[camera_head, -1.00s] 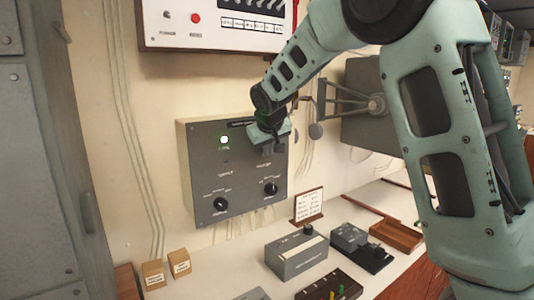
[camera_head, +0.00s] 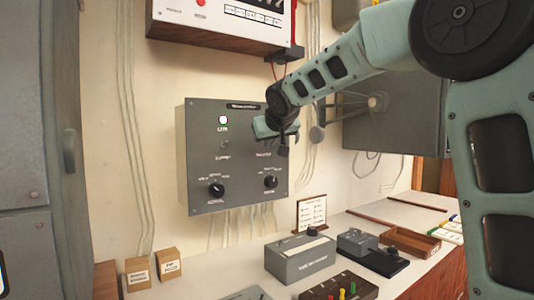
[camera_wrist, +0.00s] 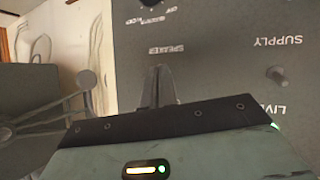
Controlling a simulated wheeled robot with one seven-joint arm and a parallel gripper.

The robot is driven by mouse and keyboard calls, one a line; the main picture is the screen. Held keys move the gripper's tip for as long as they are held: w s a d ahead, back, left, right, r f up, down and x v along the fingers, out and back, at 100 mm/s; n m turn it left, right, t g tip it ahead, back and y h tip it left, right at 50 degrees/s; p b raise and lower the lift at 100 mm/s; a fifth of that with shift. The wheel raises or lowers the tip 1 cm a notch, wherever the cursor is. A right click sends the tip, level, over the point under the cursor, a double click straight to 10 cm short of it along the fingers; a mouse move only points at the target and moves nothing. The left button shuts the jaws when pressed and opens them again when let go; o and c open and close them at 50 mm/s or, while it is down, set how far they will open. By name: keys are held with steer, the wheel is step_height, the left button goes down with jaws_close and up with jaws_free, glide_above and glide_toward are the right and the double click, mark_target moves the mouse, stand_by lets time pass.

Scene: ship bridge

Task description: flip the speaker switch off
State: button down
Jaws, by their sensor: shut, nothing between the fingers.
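The grey control panel (camera_head: 235,175) is on the wall, with a lit green lamp (camera_head: 223,119) at its upper left. The supply toggle (camera_head: 224,145) sits below the lamp, and it also shows in the wrist view (camera_wrist: 277,75). The "SPEAKER" label (camera_wrist: 166,49) shows upside down just beyond my fingertips in the wrist view. I cannot make out the speaker switch itself; my gripper seems to hide it. My gripper (camera_head: 283,150) is shut and empty, in front of the panel's upper right. I cannot tell whether it touches the panel.
Two rotary knobs (camera_head: 216,190) (camera_head: 270,181) sit low on the panel. A white instrument box (camera_head: 225,18) hangs above. A hinged bracket (camera_head: 350,105) stands out to the right. The desk below holds a grey box (camera_head: 300,261), a small sign (camera_head: 311,212) and a wooden tray (camera_head: 410,241).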

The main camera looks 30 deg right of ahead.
steer(key=shift+r, duration=0.3)
steer(key=shift+r+p, duration=0.65)
steer(key=shift+r, duration=0.1)
steer(key=shift+s, duration=0.1)
